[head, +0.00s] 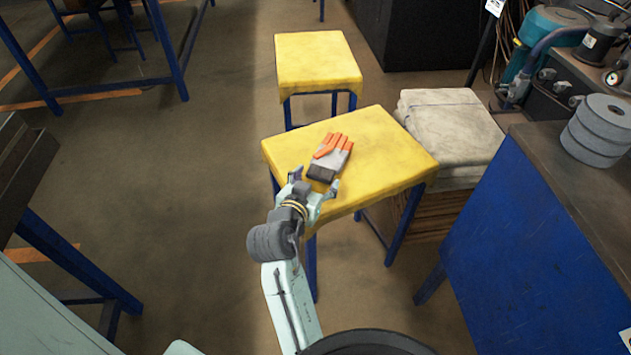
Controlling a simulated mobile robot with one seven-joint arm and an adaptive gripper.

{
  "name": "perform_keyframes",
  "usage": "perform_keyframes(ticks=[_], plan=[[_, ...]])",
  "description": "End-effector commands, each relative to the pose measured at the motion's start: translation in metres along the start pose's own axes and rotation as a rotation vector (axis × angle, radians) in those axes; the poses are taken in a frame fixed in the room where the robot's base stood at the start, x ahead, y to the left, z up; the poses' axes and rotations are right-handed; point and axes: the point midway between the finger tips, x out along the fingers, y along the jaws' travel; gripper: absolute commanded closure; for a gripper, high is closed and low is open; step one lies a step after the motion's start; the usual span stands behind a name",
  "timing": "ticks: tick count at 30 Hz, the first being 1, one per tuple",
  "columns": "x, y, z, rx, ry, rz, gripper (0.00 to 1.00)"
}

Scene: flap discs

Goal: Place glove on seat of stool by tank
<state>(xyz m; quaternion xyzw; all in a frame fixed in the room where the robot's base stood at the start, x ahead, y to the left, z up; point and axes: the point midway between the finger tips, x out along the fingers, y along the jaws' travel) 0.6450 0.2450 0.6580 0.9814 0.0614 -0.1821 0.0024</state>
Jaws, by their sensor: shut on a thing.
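The glove (330,158) is grey with orange fingers and a dark cuff. It appears over the yellow seat of the nearer stool (385,145), its fingers pointing away from me. My gripper (315,181) is shut on the glove at its cuff end, one finger on each side. I cannot tell whether the glove touches the seat or hangs just above it. A second yellow-topped stool (318,62) stands behind the nearer one. A teal, tank-like machine (545,35) is at the upper right; whether it is the tank is unclear.
Folded grey cloth (450,125) lies on a stack right of the nearer stool. A blue workbench (540,235) holding grey discs (600,128) stands at the right. Blue-legged tables (165,50) stand at the left. The floor (190,160) left of the stools is clear.

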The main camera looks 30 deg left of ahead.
Motion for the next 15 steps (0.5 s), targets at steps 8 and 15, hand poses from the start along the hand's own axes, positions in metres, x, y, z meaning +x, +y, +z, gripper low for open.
perform_keyframes(ticks=[8,15], plan=[[0.004,-0.0028,0.0214,-0.022,-0.041,-0.001,0.24],[0.0037,-0.0038,0.0217,-0.023,-0.041,-0.003,0.12]])
